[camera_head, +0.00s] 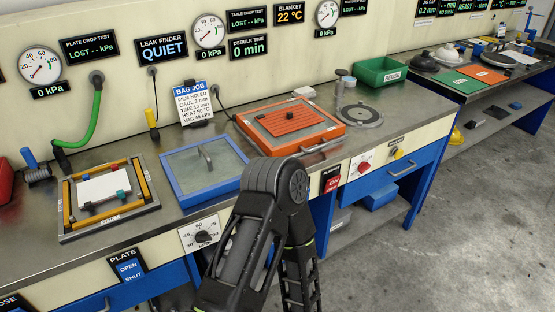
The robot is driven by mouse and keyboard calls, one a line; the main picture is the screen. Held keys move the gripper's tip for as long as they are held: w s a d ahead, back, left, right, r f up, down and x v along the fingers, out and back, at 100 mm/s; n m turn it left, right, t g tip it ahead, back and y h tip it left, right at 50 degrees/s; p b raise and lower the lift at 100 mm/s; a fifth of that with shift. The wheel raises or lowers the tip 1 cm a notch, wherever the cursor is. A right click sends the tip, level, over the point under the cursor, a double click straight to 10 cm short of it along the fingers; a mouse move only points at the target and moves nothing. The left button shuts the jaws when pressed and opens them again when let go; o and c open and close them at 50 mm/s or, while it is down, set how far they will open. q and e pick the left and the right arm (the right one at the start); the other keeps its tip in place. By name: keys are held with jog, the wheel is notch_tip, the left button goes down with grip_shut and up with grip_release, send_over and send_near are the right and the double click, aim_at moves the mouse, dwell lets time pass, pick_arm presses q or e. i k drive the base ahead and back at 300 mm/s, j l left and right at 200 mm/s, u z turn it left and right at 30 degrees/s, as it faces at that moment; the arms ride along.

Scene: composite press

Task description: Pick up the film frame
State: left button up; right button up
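A blue square frame with a clear grey-green sheet and a bar handle across its middle, which looks like the film frame (183,200), lies flat on the metal bench left of centre. No label on it can be read. One of my dark arms rises from the bottom centre, bends at a joint just right of the frame's near right corner, and drops again. It covers part of the bench front there. Neither of my grippers shows, and nothing is seen holding the frame.
A yellow-edged plate (68,200) with a white sheet lies to the left. An orange framed pad (334,132) lies to the right, with a round grey disc (360,116) and a green bin (380,72) beyond. The bag job card (192,103) stands behind the blue frame.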

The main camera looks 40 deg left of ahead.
aim_at(199, 172)
jog(key=k+j+z, duration=0.1)
jog(key=k+j, duration=0.25)
jog(key=j, duration=0.15)
jog(key=k+j, duration=0.35)
jog(key=j+z, duration=0.05)
jog(key=j, duration=0.05)
